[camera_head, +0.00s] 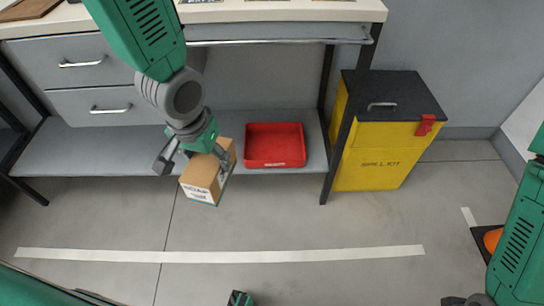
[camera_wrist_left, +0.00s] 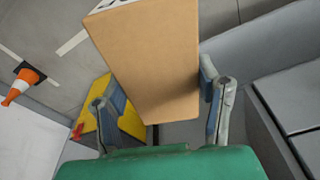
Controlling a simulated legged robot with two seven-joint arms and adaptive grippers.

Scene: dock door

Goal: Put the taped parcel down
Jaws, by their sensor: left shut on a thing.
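The parcel (camera_head: 200,188) is a brown cardboard box with a white printed label on its near face. My left gripper (camera_head: 192,163) is shut on it and holds it tilted, in front of the low grey shelf. In the left wrist view the parcel (camera_wrist_left: 150,60) fills the space between the two fingers, its plain brown side facing the camera. Its far end is cut off by the top edge, and I cannot make out tape on it.
A red tray (camera_head: 275,163) sits on the low shelf (camera_head: 110,143), right of the parcel. A yellow spill-kit bin (camera_head: 376,165) with a dark lid stands further right. A white floor line (camera_head: 290,256) crosses clear floor. An orange cone (camera_wrist_left: 20,82) stands apart.

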